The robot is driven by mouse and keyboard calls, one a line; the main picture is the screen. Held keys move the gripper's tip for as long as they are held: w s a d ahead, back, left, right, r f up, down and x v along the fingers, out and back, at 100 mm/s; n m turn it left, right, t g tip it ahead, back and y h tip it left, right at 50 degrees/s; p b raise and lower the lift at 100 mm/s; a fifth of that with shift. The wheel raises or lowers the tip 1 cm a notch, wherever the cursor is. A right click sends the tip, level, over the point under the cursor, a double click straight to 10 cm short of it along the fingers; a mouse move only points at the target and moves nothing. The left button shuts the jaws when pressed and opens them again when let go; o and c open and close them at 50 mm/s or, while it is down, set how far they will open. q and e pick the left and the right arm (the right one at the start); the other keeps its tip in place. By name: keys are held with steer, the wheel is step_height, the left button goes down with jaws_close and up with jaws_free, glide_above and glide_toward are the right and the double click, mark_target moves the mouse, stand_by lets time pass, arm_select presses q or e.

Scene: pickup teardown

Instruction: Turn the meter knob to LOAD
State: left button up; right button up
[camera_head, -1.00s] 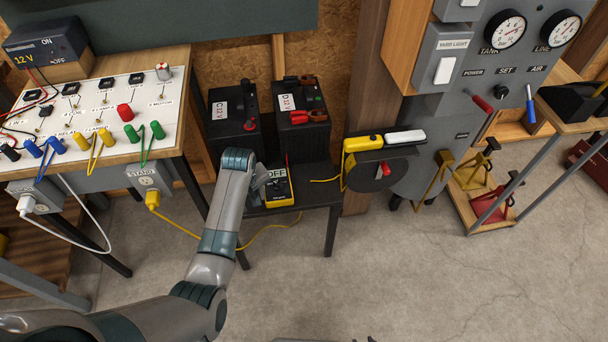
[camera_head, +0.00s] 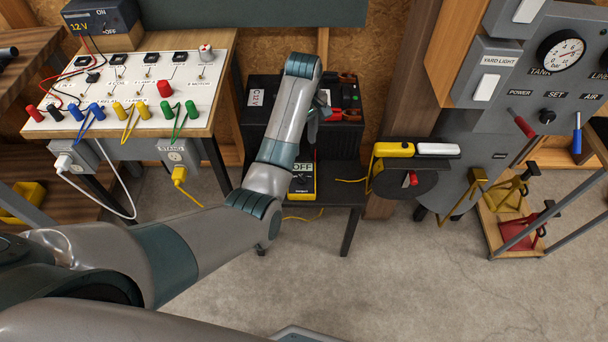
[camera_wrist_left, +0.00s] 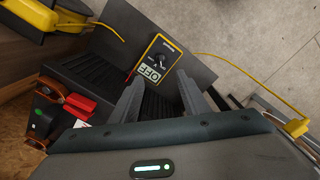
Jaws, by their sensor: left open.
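The yellow-and-black meter (camera_head: 302,182) lies on the small dark table, its display reading OFF. In the left wrist view the meter (camera_wrist_left: 169,48) shows past my fingertips, with its dark round knob (camera_wrist_left: 160,57) beside the OFF display. I cannot read the labels around the knob. My left gripper (camera_head: 316,118) is above the batteries behind the meter, partly hidden by my forearm. In the left wrist view the left gripper (camera_wrist_left: 160,82) has two fingers apart with nothing held, pointing towards the meter. My right gripper is not in view.
Black batteries (camera_head: 258,95) with red clamps (camera_head: 345,114) stand behind the meter. The switch panel (camera_head: 130,95) is at the left. A yellow cable runs beside the small table (camera_head: 346,194).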

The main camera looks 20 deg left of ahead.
arm_select(q)
glide_above(303, 178)
step_height(303, 178, down, 11)
steer(key=shift+s+f, duration=0.1)
steer(key=shift+f, duration=0.05)
step_height(303, 178, down, 5)
steer(key=shift+d+r, duration=0.1)
steer(key=shift+r, duration=0.05)
steer(key=shift+f, duration=0.55)
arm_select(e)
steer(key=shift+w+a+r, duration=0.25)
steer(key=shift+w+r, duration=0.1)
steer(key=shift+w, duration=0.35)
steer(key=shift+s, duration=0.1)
arm_select(q)
steer(key=c, duration=1.1)
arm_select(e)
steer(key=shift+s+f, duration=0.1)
